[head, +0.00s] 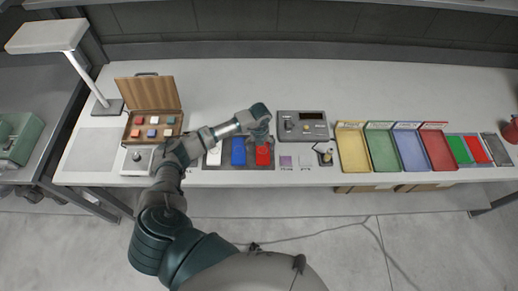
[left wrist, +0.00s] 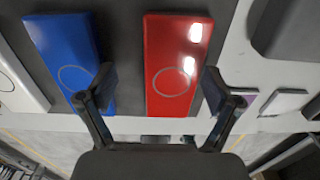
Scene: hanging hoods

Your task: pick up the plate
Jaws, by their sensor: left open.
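Three flat plates lie side by side on a dark mat: a white one (head: 214,155), a blue one (head: 238,152) and a red one (head: 263,156). My left gripper (head: 262,134) is above the far end of the red plate and hides part of it. In the left wrist view the red plate (left wrist: 175,65) shows between the two spread fingers of the empty left gripper (left wrist: 159,82). The left finger overlaps the edge of the blue plate (left wrist: 62,48) in that view. The white plate (left wrist: 18,85) is cut off at the left. My right gripper is not in view.
A grey control box (head: 303,125) stands right of the plates. Yellow, green, blue and red trays (head: 438,148) stand farther right. A wooden case (head: 152,110) with several coloured blocks is at the left. The back of the white bench (head: 230,80) is clear.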

